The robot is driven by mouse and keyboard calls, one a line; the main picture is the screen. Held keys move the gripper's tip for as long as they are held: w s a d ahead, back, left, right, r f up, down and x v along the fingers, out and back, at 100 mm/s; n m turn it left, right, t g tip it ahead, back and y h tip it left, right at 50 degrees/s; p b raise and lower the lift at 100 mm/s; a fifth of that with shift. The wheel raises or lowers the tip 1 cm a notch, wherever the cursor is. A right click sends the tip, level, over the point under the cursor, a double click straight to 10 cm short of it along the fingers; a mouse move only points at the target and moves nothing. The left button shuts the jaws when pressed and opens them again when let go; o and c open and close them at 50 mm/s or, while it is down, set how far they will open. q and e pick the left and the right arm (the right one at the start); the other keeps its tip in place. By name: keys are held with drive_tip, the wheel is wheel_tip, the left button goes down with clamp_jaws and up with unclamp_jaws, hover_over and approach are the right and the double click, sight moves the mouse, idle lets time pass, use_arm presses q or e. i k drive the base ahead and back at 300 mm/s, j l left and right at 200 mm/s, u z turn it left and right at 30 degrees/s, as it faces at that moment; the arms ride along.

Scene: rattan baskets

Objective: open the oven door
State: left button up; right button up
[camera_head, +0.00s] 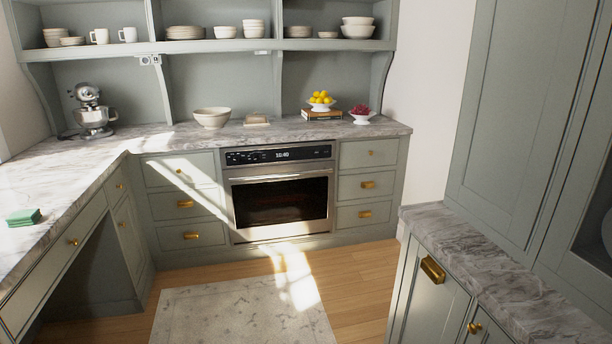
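The oven (278,155) is built into the grey-green cabinets under the back counter, near the middle of the view. Its door (280,202) has a steel frame and a dark window, and it looks shut. The door's handle (279,177) is a horizontal bar along its top edge. The control panel above it shows a lit clock. Neither of my grippers is in view.
A pale rug (243,312) lies on the wooden floor (352,280) in front of the oven. A marble counter (50,193) runs along the left, and another counter (490,262) with cabinets juts in at the right. The floor between them is clear.

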sight(235, 180)
drive_tip(key=i, duration=1.75)
